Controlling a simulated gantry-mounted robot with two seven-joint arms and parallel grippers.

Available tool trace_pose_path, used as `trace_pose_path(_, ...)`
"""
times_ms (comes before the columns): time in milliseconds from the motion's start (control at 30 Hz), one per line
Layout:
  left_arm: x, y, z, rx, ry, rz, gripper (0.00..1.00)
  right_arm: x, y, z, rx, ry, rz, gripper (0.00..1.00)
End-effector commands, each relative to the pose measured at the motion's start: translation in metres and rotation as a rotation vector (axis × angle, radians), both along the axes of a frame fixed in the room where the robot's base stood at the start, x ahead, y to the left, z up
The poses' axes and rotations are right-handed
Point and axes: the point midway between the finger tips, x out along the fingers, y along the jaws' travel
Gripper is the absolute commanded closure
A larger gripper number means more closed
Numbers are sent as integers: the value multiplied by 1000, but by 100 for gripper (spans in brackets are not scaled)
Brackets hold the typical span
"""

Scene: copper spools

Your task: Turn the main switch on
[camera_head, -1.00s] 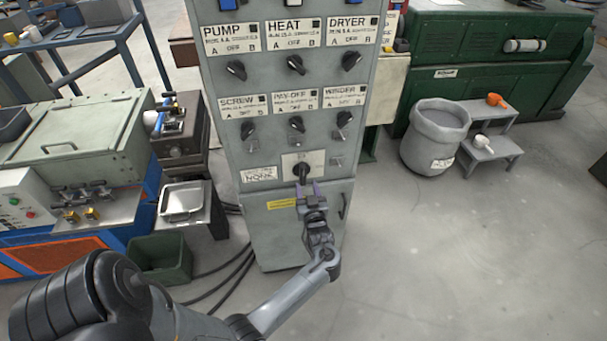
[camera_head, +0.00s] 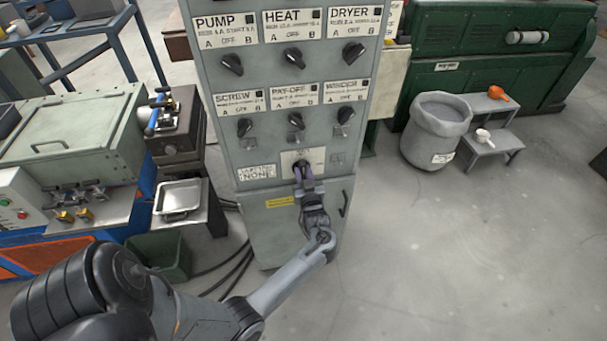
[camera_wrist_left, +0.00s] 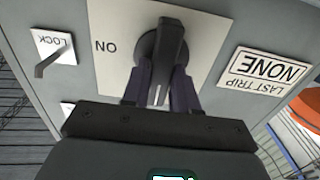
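The main switch is a black rotary knob (camera_head: 301,165) on a pale plate (camera_head: 316,157), low on the grey control cabinet (camera_head: 215,110). In the left wrist view the knob (camera_wrist_left: 163,45) appears upside down with its grip bar upright, and the word ON stands off to the left of it. My left gripper (camera_head: 305,177) is at the knob; in the left wrist view its two dark fingers (camera_wrist_left: 161,82) stand on either side of the bar. A gap shows beside the left finger, so it looks open around the bar. My right gripper is out of view.
Above the switch are rows of selector knobs (camera_head: 294,58) labelled PUMP, HEAT, DRYER and others. A LOCK lever (camera_wrist_left: 53,60) and a LAST TRIP plate (camera_wrist_left: 265,78) flank the switch. A machine (camera_head: 75,130) stands left; open floor (camera_head: 450,250) lies right.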

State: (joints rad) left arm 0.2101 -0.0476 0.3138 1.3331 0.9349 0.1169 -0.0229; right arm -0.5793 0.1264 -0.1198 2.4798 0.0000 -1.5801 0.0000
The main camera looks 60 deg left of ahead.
Motion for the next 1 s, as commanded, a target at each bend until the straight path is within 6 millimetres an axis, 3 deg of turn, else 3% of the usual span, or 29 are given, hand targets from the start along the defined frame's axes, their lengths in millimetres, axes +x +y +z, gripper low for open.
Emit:
trace_pose_path(467,1,0,2,26,69,1,100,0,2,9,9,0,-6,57)
trace_pose_path(1000,5,-1,3,174,492,-1,100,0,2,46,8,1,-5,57)
